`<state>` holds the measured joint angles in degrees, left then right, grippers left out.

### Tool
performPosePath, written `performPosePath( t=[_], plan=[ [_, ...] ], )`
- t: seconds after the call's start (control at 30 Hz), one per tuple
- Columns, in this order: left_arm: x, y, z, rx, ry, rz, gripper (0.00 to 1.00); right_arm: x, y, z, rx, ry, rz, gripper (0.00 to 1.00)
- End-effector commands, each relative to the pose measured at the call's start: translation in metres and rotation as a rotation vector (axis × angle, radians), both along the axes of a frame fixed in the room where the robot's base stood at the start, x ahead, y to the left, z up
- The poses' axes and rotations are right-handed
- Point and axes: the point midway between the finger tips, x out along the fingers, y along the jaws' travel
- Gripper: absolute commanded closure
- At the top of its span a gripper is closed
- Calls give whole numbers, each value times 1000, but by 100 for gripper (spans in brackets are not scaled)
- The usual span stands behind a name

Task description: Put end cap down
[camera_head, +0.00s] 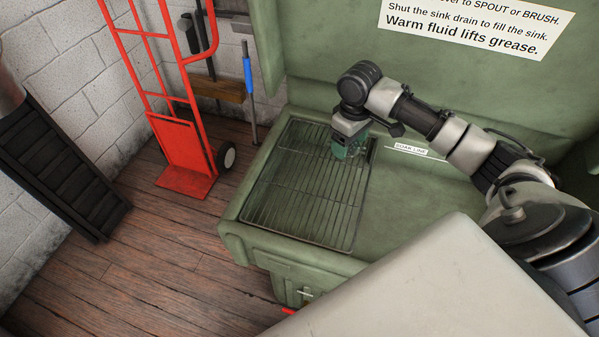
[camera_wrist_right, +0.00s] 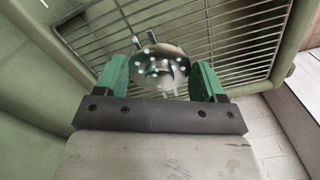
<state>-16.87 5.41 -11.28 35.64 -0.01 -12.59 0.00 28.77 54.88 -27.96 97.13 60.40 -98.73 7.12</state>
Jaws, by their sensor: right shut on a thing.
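The end cap (camera_wrist_right: 158,68) is a round, shiny metal piece with small holes and short prongs. It shows between the green fingers of my right gripper (camera_wrist_right: 160,82) in the right wrist view. My right gripper (camera_head: 345,150) is shut on it, pointing down over the upper right part of the wire rack (camera_head: 290,205). In the head view the gripper hides most of the end cap. I cannot tell whether the end cap touches the rack. My left gripper is not in view.
The rack lies in the green parts-washer sink (camera_head: 405,195), and its visible area is otherwise bare. A sign (camera_head: 475,22) is on the raised green lid. A red hand truck (camera_head: 180,150) stands on the wooden floor to the left.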

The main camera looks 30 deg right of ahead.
Motion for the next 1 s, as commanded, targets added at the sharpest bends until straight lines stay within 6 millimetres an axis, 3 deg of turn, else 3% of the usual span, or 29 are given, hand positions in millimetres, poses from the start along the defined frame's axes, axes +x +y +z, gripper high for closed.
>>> performPosePath(
  t=[0.23, 0.5, 0.67, 0.9, 1.0],
  plan=[
    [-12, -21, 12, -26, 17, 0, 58, 23, 51, -29, 6, 1, 4, 56],
    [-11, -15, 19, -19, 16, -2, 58, 43, 94, -60, 2, 1, 1, 56],
    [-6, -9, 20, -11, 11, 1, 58, 46, 100, -68, 0, 0, 0, 56],
    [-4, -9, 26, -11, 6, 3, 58, 46, 100, -101, -1, 0, 0, 56],
    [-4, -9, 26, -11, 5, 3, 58, 46, 100, -106, 0, -2, 1, 56]
  ],
)
